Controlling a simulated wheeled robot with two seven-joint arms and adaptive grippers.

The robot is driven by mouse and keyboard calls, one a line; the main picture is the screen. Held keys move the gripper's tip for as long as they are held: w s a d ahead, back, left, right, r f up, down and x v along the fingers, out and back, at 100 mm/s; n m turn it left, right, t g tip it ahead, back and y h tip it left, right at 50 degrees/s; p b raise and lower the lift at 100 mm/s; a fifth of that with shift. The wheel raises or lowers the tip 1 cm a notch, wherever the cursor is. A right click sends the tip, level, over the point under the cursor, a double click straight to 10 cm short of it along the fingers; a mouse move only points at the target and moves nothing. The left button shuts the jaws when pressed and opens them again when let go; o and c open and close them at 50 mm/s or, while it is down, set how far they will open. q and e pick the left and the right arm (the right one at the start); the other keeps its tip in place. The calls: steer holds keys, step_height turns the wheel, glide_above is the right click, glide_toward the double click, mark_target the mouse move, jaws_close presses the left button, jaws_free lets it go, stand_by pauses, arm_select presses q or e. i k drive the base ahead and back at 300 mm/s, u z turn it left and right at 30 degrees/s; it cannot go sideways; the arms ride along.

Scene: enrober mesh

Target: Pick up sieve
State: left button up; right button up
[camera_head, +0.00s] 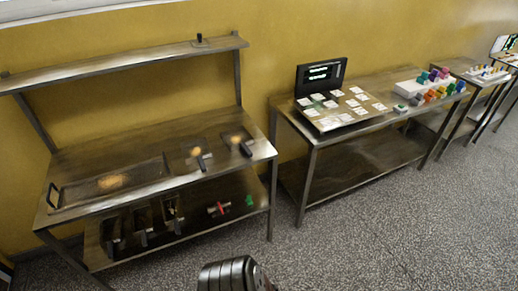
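A flat rectangular dark frame (140,166) with a raised loop handle at its left end lies on the top of the left metal table. It looks like the sieve, but its mesh is too small to make out. Part of one of my arms, dark and ribbed, shows at the bottom edge. It is in front of the table and well apart from the frame. Neither gripper's fingers are in view.
The left metal table (75,158) has an upper shelf, small dark tools and a lower shelf holding dark bins, a red item and a green item. A second table (385,92) bears a board of white cards, a black panel and coloured blocks. Speckled floor is clear in front.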

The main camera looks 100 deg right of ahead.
mark_target(237, 141)
steer(key=z, duration=1.3)
steer(key=i, duration=0.2)
steer(key=z, duration=1.7)
